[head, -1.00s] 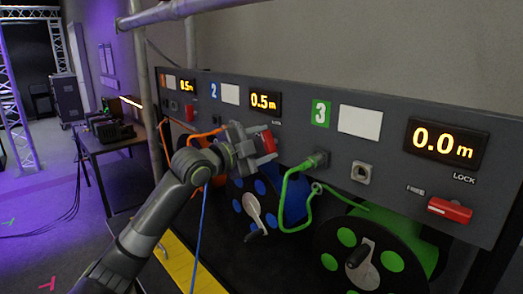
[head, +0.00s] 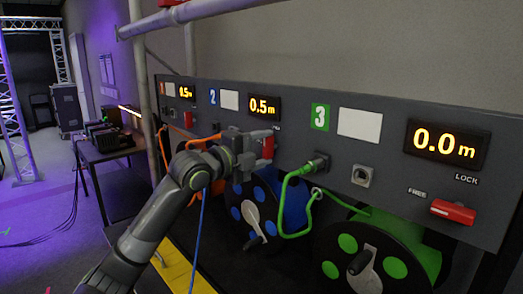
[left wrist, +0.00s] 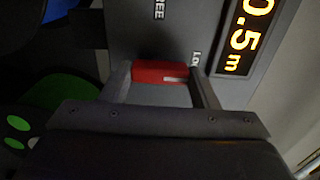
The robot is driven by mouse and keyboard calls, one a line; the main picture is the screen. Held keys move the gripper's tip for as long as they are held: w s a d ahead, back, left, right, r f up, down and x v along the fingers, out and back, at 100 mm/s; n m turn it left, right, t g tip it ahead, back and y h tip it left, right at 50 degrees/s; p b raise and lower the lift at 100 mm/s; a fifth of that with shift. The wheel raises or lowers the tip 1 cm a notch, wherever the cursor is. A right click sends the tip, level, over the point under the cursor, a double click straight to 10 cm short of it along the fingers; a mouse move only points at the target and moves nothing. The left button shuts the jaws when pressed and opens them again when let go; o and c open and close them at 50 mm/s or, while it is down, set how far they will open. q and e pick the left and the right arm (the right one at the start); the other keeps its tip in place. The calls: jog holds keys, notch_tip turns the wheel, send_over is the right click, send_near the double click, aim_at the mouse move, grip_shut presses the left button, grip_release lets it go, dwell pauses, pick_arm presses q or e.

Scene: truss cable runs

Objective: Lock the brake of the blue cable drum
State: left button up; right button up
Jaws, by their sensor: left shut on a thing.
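The blue cable drum (head: 285,205) sits under panel section 2, partly hidden behind my left arm. Its red brake lever (head: 268,147) stands upright in the head view. My left gripper (head: 262,148) is shut on this lever. In the left wrist view the lever (left wrist: 160,72) lies between the two fingers, with a pale mark near its right end. The FREE label (left wrist: 158,9) and the partly hidden LOCK label (left wrist: 195,58) show near it. The section 2 display (head: 264,107) reads 0.5 m. My right gripper is out of view.
Section 3 has a green cable drum (head: 360,258), a red lever (head: 453,211) lying sideways and a display (head: 447,145) at 0.0 m. A green cable (head: 290,210) hangs right of my gripper. A blue cable (head: 198,240) hangs beside my arm. A metal pipe (head: 185,15) crosses above.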

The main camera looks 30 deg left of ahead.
pick_arm(q)
jog(key=shift+r, duration=0.25)
jog(key=o, duration=0.7)
jog(key=shift+o, duration=1.4)
jog(key=shift+w+f, duration=0.2)
jog(key=shift+s, duration=0.15)
